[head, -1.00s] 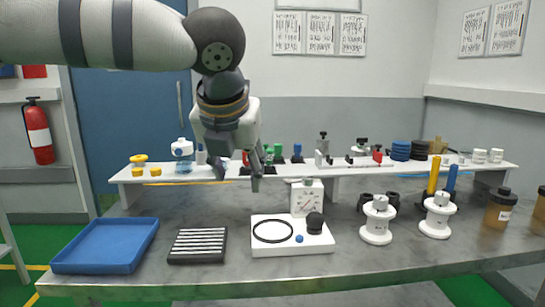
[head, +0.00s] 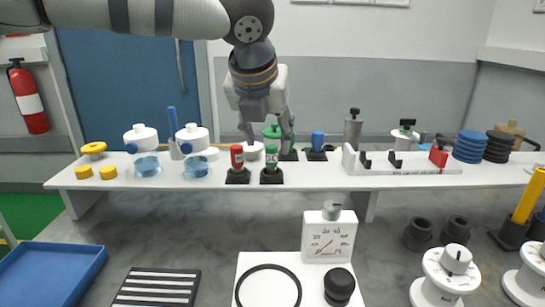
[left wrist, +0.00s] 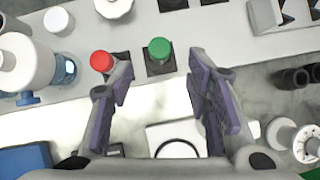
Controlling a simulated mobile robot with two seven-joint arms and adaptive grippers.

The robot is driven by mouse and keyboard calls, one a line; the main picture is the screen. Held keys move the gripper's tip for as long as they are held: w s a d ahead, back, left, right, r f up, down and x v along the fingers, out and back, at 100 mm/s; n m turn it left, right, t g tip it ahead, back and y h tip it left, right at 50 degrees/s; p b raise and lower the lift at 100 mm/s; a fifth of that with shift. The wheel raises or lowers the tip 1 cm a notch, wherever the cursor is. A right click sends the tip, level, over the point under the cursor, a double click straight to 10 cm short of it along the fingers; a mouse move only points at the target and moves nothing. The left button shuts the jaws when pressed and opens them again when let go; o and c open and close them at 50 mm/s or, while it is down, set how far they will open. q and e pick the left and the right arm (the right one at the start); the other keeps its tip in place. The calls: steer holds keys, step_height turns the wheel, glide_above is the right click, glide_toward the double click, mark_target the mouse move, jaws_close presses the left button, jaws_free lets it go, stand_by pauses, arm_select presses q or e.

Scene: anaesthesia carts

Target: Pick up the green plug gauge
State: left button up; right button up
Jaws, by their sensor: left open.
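A green plug gauge (head: 271,158) stands upright in a black square base near the front edge of the white shelf. It also shows from above in the left wrist view (left wrist: 159,48), its green top ahead of the gap between my fingers. My left gripper (head: 267,141) is open and empty, pointing down above and around the line of this gauge. I cannot tell its exact height over it. In the left wrist view the two purple-padded fingers (left wrist: 161,72) are wide apart. My right gripper is not in view.
A red plug gauge (head: 237,157) stands close to the left, near my left finger in the wrist view. A blue plug (head: 318,141) and a white rack (head: 400,163) are to the right. White-capped bottles (head: 192,138) stand left. A dial block (head: 329,236) sits below.

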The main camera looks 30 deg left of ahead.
mark_target(271, 147)
arm_select(q)
steer(key=x, duration=0.6)
steer(key=shift+w+a, duration=0.1)
steer(key=shift+w, duration=0.35)
jaws_close()
steer(key=shift+r, duration=0.15)
